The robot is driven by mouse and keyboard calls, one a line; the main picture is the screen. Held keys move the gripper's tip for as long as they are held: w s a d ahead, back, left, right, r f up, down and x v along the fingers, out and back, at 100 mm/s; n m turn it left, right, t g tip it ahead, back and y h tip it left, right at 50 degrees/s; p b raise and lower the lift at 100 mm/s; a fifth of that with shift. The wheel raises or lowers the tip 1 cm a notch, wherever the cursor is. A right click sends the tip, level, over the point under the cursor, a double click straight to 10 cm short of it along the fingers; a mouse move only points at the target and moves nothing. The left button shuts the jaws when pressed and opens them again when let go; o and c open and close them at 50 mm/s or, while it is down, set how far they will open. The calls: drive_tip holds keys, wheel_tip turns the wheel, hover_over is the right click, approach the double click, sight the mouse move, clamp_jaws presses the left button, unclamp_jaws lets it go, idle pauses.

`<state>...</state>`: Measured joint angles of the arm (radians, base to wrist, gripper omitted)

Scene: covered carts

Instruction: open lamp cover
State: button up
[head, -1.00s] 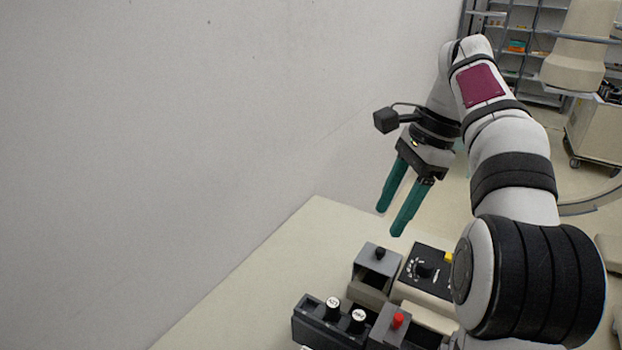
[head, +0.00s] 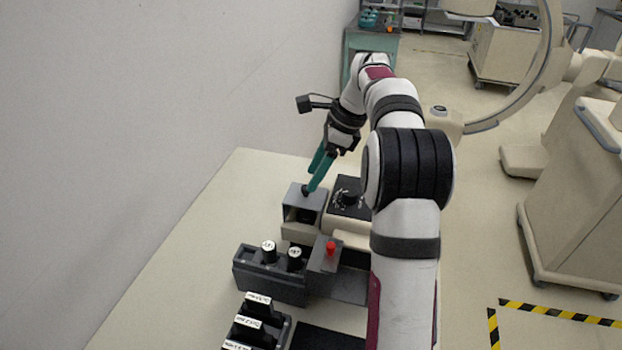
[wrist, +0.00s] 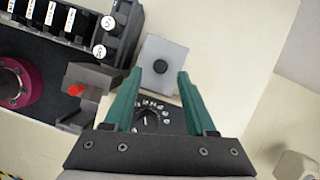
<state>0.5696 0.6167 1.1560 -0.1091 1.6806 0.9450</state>
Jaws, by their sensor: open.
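A dial panel (head: 348,198) stands right of the cover. A box with a red button (head: 331,248) and a block with two white-capped knobs (head: 268,270) stand nearer. Labelled black switches (head: 255,320) are in front. A wall rises left; the table (head: 185,265) is clear there.

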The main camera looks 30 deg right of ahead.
sight(306, 201)
drive_tip(key=shift+x, duration=1.35)
clamp_jaws()
idle(0.3)
